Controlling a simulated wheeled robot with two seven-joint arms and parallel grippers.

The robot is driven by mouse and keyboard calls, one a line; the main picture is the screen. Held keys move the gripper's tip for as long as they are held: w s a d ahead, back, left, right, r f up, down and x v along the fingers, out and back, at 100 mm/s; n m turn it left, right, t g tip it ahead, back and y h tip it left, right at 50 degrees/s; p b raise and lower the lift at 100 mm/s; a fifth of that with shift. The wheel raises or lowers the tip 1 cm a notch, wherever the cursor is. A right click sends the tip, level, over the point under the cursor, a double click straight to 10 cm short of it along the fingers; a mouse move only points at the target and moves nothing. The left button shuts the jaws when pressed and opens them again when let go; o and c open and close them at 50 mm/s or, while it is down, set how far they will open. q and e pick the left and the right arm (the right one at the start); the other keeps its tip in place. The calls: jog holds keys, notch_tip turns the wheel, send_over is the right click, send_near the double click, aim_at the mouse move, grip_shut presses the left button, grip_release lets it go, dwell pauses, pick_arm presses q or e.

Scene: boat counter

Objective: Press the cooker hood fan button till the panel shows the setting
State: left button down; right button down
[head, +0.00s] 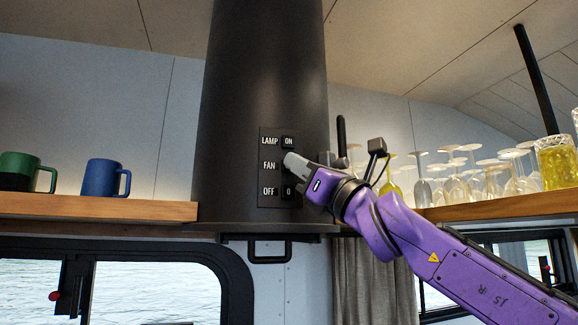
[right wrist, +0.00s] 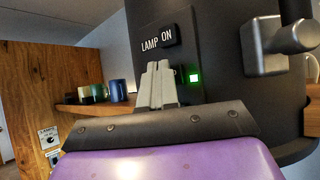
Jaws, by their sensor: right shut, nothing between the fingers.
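The dark cooker hood (head: 265,70) stands in the middle of the head view. Its black panel (head: 268,205) has rows marked LAMP, FAN and OFF. The lamp button (head: 288,142) reads ON and the off button (head: 289,191) reads 0. My right gripper (head: 290,159) is shut and empty, its tips at the FAN row, hiding the fan button. In the right wrist view the shut fingers (right wrist: 157,72) point at the hood just below the LAMP ON row; I cannot tell how far the button is pressed. A small green square light (right wrist: 194,78) glows right of the fingers. My left gripper is not in view.
A wooden shelf (head: 90,208) on the left holds a green mug (head: 25,172) and a blue mug (head: 105,178). Another shelf (head: 500,206) on the right holds several glasses (head: 485,178). A grey metal fitting (right wrist: 285,40) juts from the hood right of my fingers.

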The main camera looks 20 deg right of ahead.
jog(key=shift+w, duration=0.5)
dwell(0.7)
jog(key=shift+s, duration=0.85)
jog(key=shift+s, duration=0.1)
jog(key=s+b, duration=0.1)
jog(key=s, duration=0.3)
jog(key=shift+s+d, duration=0.1)
jog(key=shift+s, duration=0.25)
dwell(0.6)
